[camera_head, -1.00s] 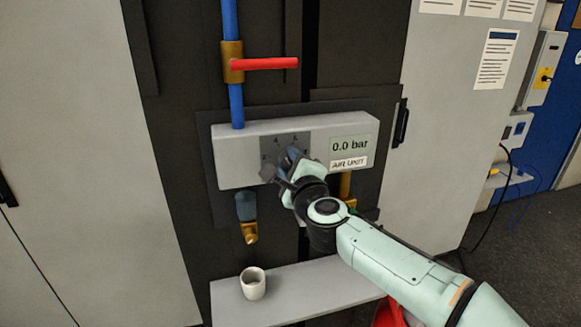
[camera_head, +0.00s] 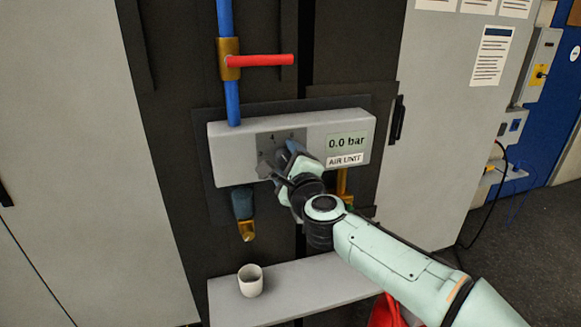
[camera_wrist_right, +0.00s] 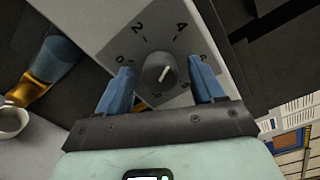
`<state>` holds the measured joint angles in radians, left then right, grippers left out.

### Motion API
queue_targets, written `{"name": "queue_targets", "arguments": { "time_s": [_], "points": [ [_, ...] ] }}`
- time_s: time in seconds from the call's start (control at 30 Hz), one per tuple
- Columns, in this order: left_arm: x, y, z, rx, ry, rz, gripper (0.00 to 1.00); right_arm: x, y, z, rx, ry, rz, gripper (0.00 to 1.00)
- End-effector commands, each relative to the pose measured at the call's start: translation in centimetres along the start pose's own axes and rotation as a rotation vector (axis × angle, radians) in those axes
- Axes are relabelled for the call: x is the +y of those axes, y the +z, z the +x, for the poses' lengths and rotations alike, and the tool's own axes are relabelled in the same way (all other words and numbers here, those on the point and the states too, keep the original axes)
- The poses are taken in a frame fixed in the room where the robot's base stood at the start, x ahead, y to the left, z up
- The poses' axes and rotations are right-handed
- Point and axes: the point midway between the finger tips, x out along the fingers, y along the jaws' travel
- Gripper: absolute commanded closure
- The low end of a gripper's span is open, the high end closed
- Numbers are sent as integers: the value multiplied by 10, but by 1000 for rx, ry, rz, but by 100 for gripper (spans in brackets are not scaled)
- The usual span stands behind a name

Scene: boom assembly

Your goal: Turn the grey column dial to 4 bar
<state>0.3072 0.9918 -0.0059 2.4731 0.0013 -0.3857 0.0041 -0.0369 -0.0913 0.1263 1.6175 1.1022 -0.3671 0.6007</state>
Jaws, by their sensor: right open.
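The grey dial (camera_wrist_right: 160,72) is on a dark square plate (camera_wrist_right: 190,45) with numbers around it; 0, 2 and 4 are readable in the right wrist view. A short white mark shows on its face; I cannot tell its exact setting. My right gripper (camera_wrist_right: 161,66) is open, with one blue finger on each side of the dial; I cannot tell if they touch it. In the head view the right gripper (camera_head: 283,167) is at the plate and mostly hides the dial. The display (camera_head: 346,143) reads 0.0 bar. My left gripper is not in view.
The light grey air unit (camera_head: 232,155) holds the plate. A blue pipe with a red lever (camera_head: 268,60) rises above it. A blue and brass fitting (camera_head: 244,215) hangs below. A white cup (camera_head: 250,280) stands on the shelf (camera_head: 300,287).

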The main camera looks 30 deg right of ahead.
Motion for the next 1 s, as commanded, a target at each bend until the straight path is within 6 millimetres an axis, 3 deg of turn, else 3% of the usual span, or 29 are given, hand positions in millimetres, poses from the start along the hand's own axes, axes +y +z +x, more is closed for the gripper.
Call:
{"name": "queue_targets", "arguments": {
  "time_s": [0.17,0.6,0.8,1.0],
  "points": [
    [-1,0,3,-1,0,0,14,-1,0,-22,-1,-3,1,33],
    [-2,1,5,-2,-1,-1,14,-1,0,-114,-1,-2,0,33],
    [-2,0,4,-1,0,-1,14,0,0,-131,-1,0,0,33],
    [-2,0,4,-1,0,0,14,0,0,-133,-1,0,0,33]
  ]
}}
